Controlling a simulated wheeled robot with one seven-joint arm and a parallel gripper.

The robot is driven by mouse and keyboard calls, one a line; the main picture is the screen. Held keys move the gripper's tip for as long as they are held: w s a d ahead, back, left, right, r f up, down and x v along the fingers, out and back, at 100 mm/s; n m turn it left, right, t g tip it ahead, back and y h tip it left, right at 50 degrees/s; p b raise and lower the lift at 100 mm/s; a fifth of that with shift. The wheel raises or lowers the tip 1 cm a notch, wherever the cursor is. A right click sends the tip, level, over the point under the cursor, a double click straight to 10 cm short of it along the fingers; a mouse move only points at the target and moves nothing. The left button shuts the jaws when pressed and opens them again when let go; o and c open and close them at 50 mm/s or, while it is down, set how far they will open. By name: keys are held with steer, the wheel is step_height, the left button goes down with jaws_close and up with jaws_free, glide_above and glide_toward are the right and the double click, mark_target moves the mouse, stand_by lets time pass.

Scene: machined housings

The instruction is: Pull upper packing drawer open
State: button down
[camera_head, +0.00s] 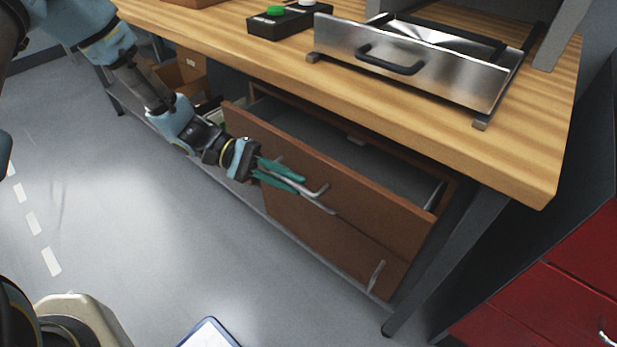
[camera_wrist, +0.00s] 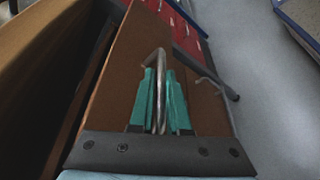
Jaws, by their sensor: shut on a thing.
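The upper packing drawer (camera_head: 365,199) hangs under the wooden workbench and stands partly open, its grey inside showing behind the brown front. Its front also shows in the wrist view (camera_wrist: 116,88). The drawer's metal bar handle (camera_head: 318,192) is on the front face; in the wrist view the handle (camera_wrist: 160,62) rises between my fingers. My gripper (camera_head: 281,176) has teal fingers and is shut on this handle; its fingers also show in the wrist view (camera_wrist: 160,98). The lower drawer (camera_head: 335,246) is below, with its own handle (camera_head: 376,275), and looks closed.
The workbench top (camera_head: 450,125) overhangs the drawers. A metal tray with a black handle (camera_head: 410,70) and a black button box (camera_head: 285,22) stand on it. A table leg (camera_head: 445,262) and red cabinet (camera_head: 560,285) are at right. The grey floor (camera_head: 150,240) in front is mostly clear.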

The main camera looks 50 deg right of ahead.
steer(key=a+p, duration=0.3)
steer(key=a, duration=1.8)
steer(key=shift+a, duration=0.2)
steer(key=c, duration=0.9)
jaws_free()
steer(key=v, duration=1)
steer(key=shift+w+a+r+b, duration=0.1)
steer(key=shift+w+b, duration=0.25)
steer(key=w+a+r+n+t+y+p, duration=0.1)
steer(key=w+a+r+n+t+p, duration=0.1)
steer(key=r, duration=0.6)
steer(key=w+a+r+n+t+y+p, duration=0.2)
steer(key=w+a+r+t+p, duration=0.3)
steer(key=a+r+t, duration=0.2)
steer(key=w+a+r+n+t+y+p, duration=0.1)
steer(key=w+a+r+n+t+p, duration=0.1)
steer(key=w+a+r+t+p, duration=0.2)
steer(key=shift+w+a+r+n+t+y, duration=0.1)
steer(key=shift+a+r+t+y, duration=0.1)
steer(key=shift+r+t, duration=0.5)
steer(key=shift+a+r+n+t+y, duration=0.1)
steer(key=shift+a+r+t, duration=0.2)
steer(key=shift+r, duration=0.6)
steer(key=shift+w+a+r+n+t+y, duration=0.1)
steer(key=shift+r+t, duration=0.5)
steer(key=shift+r, duration=0.2)
